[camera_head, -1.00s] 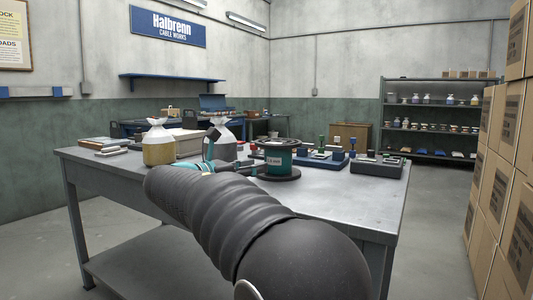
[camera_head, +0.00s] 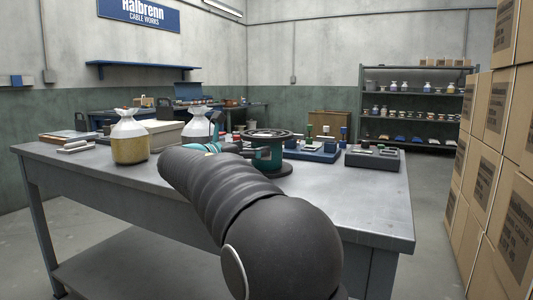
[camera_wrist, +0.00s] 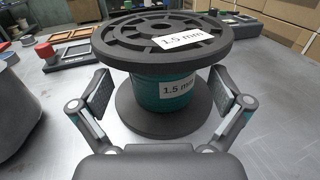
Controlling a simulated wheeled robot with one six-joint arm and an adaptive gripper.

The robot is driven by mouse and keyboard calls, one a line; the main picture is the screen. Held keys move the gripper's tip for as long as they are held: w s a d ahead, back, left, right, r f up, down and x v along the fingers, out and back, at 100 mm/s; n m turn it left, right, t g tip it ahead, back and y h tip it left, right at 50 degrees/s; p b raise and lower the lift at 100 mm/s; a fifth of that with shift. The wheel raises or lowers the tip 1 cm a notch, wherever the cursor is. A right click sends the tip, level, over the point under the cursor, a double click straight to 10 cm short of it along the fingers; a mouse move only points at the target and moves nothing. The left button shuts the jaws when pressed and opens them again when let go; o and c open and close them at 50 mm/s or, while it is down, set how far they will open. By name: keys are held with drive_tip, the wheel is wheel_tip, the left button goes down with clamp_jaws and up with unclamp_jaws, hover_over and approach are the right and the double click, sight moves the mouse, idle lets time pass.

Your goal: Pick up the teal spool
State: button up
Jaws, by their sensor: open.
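The teal spool (camera_wrist: 160,95) stands upright on the grey table, with dark round flanges at top and bottom and white "1.5 mm" labels. My gripper (camera_wrist: 172,100) is open in the wrist view, one finger pad on each side of the teal core, below the top flange. Gaps show between the pads and the core. In the head view the spool (camera_head: 268,157) stands near the middle of the table, with my gripper (camera_head: 253,152) at its left side, partly hidden by my arm.
Tied bags (camera_head: 130,140) stand left of my arm. A blue tray (camera_head: 315,153) and a dark tray (camera_head: 372,159) with small items lie right of the spool. Stacked boxes (camera_head: 500,170) rise at the right. The table's front right (camera_head: 360,205) is clear.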

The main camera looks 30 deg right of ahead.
drive_tip(key=x, duration=0.5)
drive_tip(key=shift+s+d+f, duration=0.1)
drive_tip(key=shift+s+f, duration=0.05)
drive_tip(key=shift+f, duration=0.1)
drive_tip(key=shift+c, duration=0.3)
drive_tip(key=c, duration=1.2)
drive_tip(key=shift+r, duration=0.1)
drive_tip(key=shift+c, duration=1.2)
drive_tip(key=shift+r, duration=0.1)
